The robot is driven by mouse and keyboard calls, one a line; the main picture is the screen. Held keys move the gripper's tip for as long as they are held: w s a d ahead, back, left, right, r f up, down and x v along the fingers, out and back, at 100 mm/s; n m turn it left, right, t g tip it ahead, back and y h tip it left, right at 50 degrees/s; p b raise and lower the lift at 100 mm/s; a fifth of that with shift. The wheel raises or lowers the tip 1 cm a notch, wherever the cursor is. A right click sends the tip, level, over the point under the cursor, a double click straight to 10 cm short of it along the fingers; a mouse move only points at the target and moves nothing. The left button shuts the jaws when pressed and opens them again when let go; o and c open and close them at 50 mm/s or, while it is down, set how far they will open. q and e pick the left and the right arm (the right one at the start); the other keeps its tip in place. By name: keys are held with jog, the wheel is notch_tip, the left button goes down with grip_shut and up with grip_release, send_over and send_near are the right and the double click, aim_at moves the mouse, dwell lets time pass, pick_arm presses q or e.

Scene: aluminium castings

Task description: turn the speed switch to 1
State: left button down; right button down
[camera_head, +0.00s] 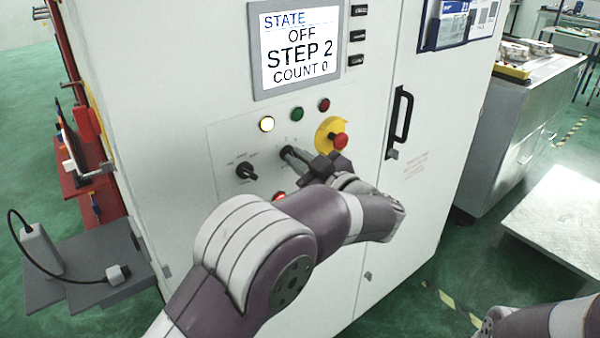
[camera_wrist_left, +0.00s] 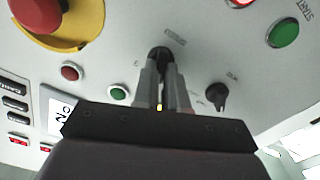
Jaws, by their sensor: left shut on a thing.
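My left gripper (camera_head: 291,155) is at the control panel of the white cabinet, its fingers shut on a small black rotary switch (camera_head: 287,150). In the left wrist view, the fingers (camera_wrist_left: 160,85) meet at this dark switch (camera_wrist_left: 159,53) and cover most of it, so its pointer setting is hidden. A second black rotary switch (camera_head: 246,171) sits to its left and is untouched; it also shows in the left wrist view (camera_wrist_left: 217,96). The labels are too small to tell which one is marked speed. My right gripper is out of view.
A red emergency button (camera_head: 340,141) on a yellow base is close right of the gripper. The screen (camera_head: 300,47) reads STATE OFF, STEP 2, COUNT 0. A door handle (camera_head: 400,115) is further right.

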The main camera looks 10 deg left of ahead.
pick_arm(q)
jog(key=shift+f+n+b, duration=0.1)
jog(key=shift+n+b, duration=2.2)
jog(key=shift+n, duration=0.1)
jog(key=c, duration=1.2)
grip_release()
jog(key=shift+s, duration=0.1)
jog(key=b+v, duration=0.1)
jog(key=v, duration=1.1)
jog(key=shift+s+d+b, duration=0.2)
jog(key=shift+s+b, duration=0.05)
jog(key=shift+b, duration=0.1)
